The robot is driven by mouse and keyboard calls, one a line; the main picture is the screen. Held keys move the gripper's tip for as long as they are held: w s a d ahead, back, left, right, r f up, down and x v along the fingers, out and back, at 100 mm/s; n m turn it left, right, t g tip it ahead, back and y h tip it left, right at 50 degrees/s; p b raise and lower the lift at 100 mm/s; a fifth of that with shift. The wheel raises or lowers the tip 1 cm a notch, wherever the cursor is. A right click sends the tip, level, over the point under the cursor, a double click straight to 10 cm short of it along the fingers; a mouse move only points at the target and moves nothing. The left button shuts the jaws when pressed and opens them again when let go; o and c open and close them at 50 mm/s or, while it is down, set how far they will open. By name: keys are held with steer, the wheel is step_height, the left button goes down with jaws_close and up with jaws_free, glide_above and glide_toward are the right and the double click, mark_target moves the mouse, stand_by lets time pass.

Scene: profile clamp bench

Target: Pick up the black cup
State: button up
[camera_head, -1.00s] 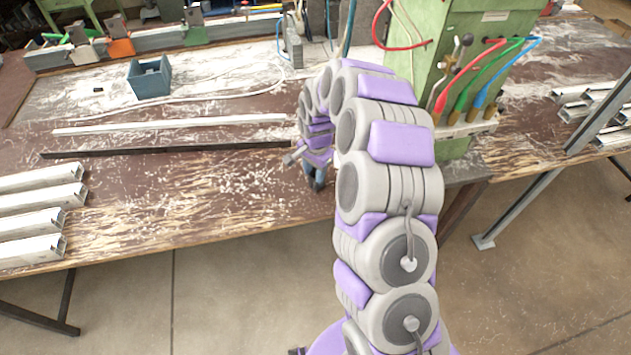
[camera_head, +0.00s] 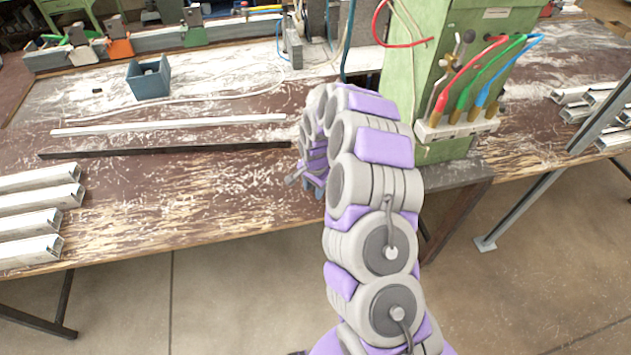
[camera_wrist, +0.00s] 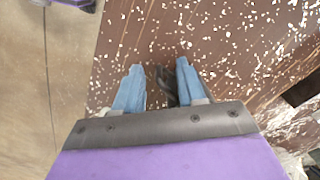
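My gripper (camera_wrist: 160,72) shows in the wrist view with its two blue fingers apart, over the brown, chipped bench top. A small dark object (camera_wrist: 169,88), which looks like the black cup, is between the fingers, closer to the right one. A gap shows on its left side, and whether it touches the right finger cannot be told. Its lower part is hidden by the gripper body. In the head view my gripper is low over the bench's front edge, mostly hidden by my arm, and the cup is not visible there.
A white bar (camera_head: 170,125) and a black bar (camera_head: 165,150) lie on the bench left of my arm. Metal profiles (camera_head: 35,222) lie at the left edge. A blue-grey bin (camera_head: 148,82) stands farther back. A green machine (camera_head: 418,75) with hoses stands close on the right.

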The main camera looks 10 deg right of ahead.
steer(key=shift+c, duration=0.5)
jaws_close()
steer(key=shift+r, duration=0.1)
